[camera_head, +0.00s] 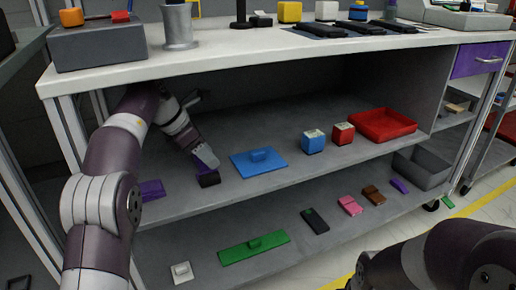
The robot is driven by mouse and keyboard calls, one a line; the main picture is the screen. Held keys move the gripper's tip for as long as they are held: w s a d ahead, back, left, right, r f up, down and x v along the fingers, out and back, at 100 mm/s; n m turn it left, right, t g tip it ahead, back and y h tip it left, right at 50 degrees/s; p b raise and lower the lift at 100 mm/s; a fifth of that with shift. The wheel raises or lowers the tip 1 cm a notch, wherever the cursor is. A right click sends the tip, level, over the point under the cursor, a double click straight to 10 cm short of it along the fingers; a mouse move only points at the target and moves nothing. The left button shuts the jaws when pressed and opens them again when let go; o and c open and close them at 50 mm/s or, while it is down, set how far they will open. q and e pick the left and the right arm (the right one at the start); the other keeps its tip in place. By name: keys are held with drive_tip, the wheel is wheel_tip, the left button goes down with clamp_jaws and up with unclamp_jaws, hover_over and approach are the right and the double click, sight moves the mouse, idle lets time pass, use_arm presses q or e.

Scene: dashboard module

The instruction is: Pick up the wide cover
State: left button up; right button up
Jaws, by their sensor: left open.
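A blue plate with a small raised grip (259,160) lies flat on the middle shelf. A longer green plate with a similar grip (254,247) lies on the bottom shelf. I cannot tell for certain which of the two is the wide cover. My left gripper (208,174) reaches down over the middle shelf, just left of the blue plate and apart from it. It is open, and I see nothing held in it. My right arm shows at the lower right, but its gripper is out of view.
On the middle shelf (335,163) stand a blue cube (313,142), a red cube (343,134), and a red tray (382,125). A purple piece (152,190) lies left. Several small parts and a grey bin (421,171) are lower. The white worktop (290,42) overhangs the shelf.

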sight(258, 152)
use_arm(q)
drive_tip(key=shift+w+d+r, duration=0.1)
drive_tip(key=shift+w+r, duration=0.1)
drive_tip(key=shift+w, duration=0.05)
drive_tip(key=w+d+p, duration=0.1)
drive_tip(key=d, duration=0.1)
drive_tip(key=w+d+p, duration=0.1)
drive_tip(key=d+p, duration=0.1)
drive_tip(key=d, duration=0.1)
drive_tip(key=w+d+p, duration=0.1)
drive_tip(key=d+p, duration=0.1)
drive_tip(key=shift+w+d+r, duration=0.1)
drive_tip(key=shift+w+d, duration=0.1)
drive_tip(key=p, duration=0.1)
drive_tip(key=d+p, duration=0.1)
drive_tip(key=w+d+p, duration=0.1)
drive_tip(key=shift+d+r+p, duration=0.25)
drive_tip(key=shift+r+p, duration=0.05)
drive_tip(key=shift+r, duration=0.05)
drive_tip(key=b+x, duration=0.2)
drive_tip(key=x, duration=0.1)
drive_tip(key=shift+a+f, duration=0.15)
drive_tip(key=shift+w+d+f, duration=0.1)
drive_tip(key=shift+d+f, duration=0.1)
drive_tip(key=shift+f, duration=0.1)
drive_tip(key=shift+w+d+f, duration=0.1)
drive_tip(key=shift+f, duration=0.15)
drive_tip(key=shift+r, duration=0.15)
clamp_jaws()
